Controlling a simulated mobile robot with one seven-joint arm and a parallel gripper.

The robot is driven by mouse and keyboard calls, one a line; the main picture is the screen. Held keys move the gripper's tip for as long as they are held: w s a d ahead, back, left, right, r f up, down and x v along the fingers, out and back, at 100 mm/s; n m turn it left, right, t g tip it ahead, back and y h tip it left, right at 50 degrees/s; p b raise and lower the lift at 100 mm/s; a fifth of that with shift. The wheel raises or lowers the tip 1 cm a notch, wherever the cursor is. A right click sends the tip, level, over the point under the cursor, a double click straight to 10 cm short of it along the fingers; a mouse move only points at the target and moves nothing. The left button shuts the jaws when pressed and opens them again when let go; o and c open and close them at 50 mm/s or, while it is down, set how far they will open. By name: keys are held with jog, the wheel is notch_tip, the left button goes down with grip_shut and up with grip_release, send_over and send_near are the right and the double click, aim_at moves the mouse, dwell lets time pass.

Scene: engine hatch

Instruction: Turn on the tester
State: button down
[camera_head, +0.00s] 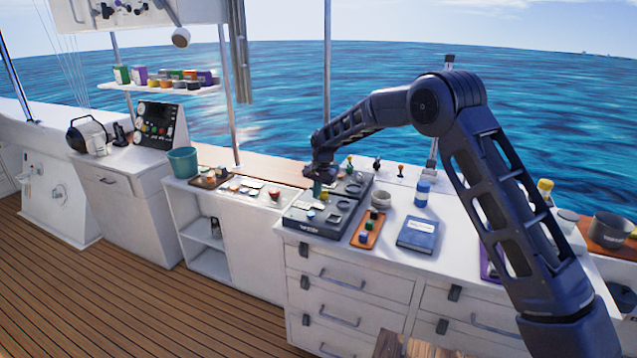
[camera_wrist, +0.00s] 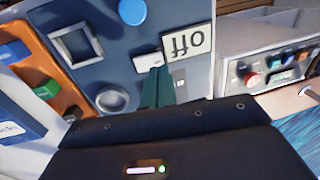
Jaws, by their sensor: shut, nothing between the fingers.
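The tester (camera_head: 312,222) is a dark box on the white counter, with a slanted top and lettering on its front. My gripper (camera_head: 318,190) is over the tester. Its teal fingers (camera_wrist: 158,73) are shut and empty, with their tips right by the white switch. I cannot tell whether they touch it.
An orange tray (camera_head: 367,230) with small coloured pieces and a blue book (camera_head: 418,234) lie right of the tester. Another control panel (camera_head: 253,190) stands to its left. A dark unit (camera_head: 352,187) sits close behind.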

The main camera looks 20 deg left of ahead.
aim_at(315, 204)
jog(key=shift+a+f, duration=0.2)
jog(key=shift+f, duration=1.1)
jog(key=shift+a+f+h, duration=0.15)
jog(key=shift+f+h, duration=0.1)
jog(key=shift+h, duration=0.05)
jog(key=shift+d+r, duration=0.25)
jog(key=shift+d, duration=0.6)
notch_tip(315, 204, up, 14)
jog(key=a, duration=0.2)
